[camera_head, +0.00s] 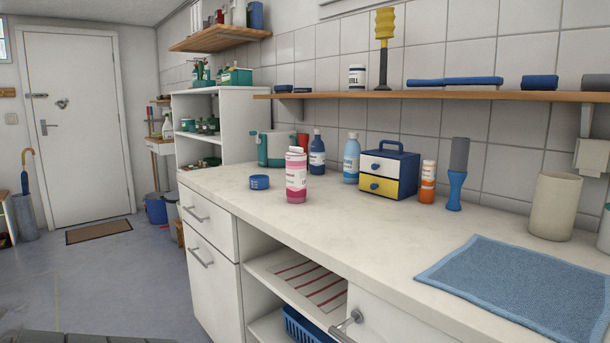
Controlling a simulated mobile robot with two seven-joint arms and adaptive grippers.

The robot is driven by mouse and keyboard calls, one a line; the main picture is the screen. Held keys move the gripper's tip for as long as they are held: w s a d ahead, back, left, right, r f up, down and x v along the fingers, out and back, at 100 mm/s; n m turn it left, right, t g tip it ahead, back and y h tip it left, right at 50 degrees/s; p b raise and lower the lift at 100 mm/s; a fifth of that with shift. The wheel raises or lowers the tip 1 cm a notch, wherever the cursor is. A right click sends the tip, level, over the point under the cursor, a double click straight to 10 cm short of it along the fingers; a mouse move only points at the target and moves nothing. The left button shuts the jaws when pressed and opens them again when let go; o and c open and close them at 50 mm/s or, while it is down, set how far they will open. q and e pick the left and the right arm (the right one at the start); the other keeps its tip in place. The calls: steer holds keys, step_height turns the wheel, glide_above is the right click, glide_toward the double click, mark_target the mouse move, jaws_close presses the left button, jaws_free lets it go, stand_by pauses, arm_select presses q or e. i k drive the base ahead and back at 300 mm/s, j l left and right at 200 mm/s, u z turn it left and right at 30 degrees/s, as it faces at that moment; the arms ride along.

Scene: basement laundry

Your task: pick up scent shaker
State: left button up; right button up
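No label that I can read names a scent shaker, so I cannot tell for sure which container it is. A pink bottle (296,176) with a pale cap and white label stands upright near the front of the white counter (345,222). A dark blue bottle (317,154) and a light blue bottle (351,159) stand behind the pink one. Neither of my grippers is in view.
A low blue tin (259,182) and a teal watering can (275,148) are left of the pink bottle. A blue-handled brush (456,175), a beige cup (553,206) and a blue towel (520,287) are right. The counter's front middle is clear. A wooden shelf (430,95) hangs above.

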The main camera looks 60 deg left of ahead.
mark_target(295, 166)
steer(key=j+z, duration=0.15)
steer(key=j, duration=2.1)
